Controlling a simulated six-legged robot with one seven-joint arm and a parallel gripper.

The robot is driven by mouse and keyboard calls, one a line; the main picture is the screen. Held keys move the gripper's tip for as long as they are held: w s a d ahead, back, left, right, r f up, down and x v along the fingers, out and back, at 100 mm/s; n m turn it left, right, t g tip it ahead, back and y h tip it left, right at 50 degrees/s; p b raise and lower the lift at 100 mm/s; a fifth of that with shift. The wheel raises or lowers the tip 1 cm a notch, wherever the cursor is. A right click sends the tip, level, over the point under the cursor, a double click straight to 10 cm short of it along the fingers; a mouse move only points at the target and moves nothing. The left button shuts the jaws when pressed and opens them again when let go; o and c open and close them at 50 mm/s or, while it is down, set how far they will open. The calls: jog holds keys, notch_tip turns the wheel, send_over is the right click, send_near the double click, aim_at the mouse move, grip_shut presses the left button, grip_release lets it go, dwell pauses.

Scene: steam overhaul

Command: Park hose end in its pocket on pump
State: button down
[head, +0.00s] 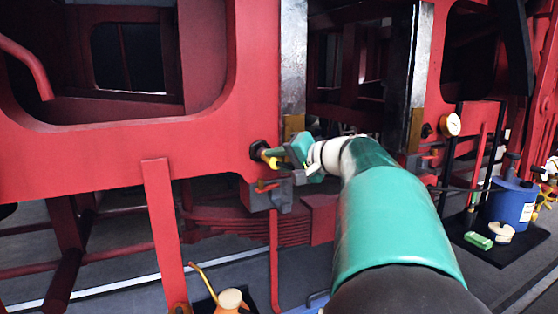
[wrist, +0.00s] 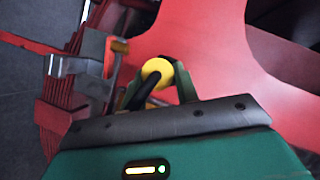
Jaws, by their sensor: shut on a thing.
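My gripper (head: 270,157) is at the red frame left of centre in the head view, close to a dark round fitting (head: 258,149) on the frame. In the wrist view my gripper (wrist: 157,66) is shut on the yellow hose end (wrist: 158,72), and a black hose curves down from it. The yellow hose end (head: 272,163) shows small in the head view; whether it touches the fitting I cannot tell. The pump, with a blue drum (head: 507,207), stands on a black tray at the far right, well away from my gripper. Its pocket I cannot make out.
The red locomotive frame (head: 120,150) fills the left and centre. A grey clamp-like block (head: 265,195) is just below my gripper. A green block (head: 478,240) and a small tub (head: 501,232) lie by the drum. An orange oil can (head: 230,299) stands at the bottom.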

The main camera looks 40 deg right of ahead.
jog(key=s, duration=0.1)
jog(key=s+a, duration=0.1)
jog(key=s, duration=0.3)
jog(key=shift+a, duration=0.25)
jog(key=shift+s+d, duration=0.1)
jog(key=shift+s, duration=0.05)
dwell(0.4)
